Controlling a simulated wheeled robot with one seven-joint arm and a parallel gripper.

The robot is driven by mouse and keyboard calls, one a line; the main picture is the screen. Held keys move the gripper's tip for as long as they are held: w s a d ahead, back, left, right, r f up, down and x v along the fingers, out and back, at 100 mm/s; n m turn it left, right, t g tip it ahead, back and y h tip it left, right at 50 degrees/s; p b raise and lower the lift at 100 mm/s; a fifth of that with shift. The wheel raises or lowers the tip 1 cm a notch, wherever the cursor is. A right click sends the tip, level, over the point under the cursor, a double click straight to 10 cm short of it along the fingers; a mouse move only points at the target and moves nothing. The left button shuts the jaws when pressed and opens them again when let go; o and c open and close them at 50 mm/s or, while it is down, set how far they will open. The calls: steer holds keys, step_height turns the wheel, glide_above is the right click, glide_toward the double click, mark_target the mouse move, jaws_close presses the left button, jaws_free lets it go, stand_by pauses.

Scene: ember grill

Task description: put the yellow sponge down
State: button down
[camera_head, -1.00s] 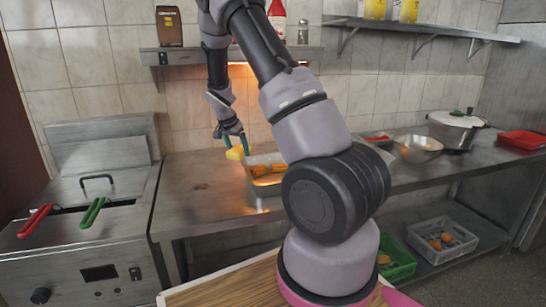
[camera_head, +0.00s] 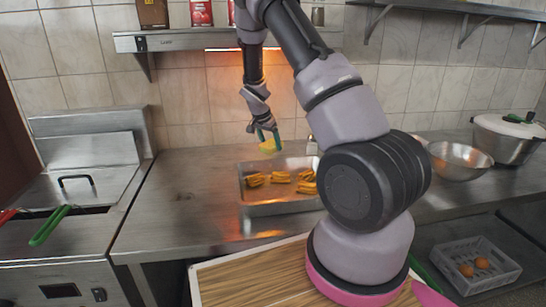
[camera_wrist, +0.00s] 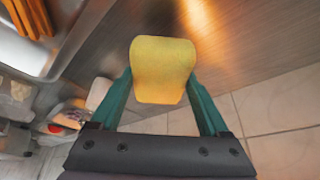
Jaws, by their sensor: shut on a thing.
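The yellow sponge (camera_wrist: 162,70) is held between the two green fingers of my gripper (camera_wrist: 163,92) in the wrist view. The sponge also shows in the head view (camera_head: 268,146), where my gripper (camera_head: 266,136) is over the back part of the steel counter (camera_head: 180,205), just behind the metal tray. The fingers are shut on the sponge's sides. The sponge looks a little above the counter; the exact gap cannot be told.
A metal tray (camera_head: 262,209) with several golden food pieces (camera_head: 280,177) stands in front of my gripper. A fryer (camera_head: 85,180) is at left. A steel bowl (camera_head: 458,161) and a lidded pot (camera_head: 508,140) are at right. The counter left of the tray is bare.

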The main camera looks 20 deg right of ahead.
mark_target(271, 155)
steer(key=shift+f, duration=2.65)
jaws_free()
steer(key=shift+f, duration=0.15)
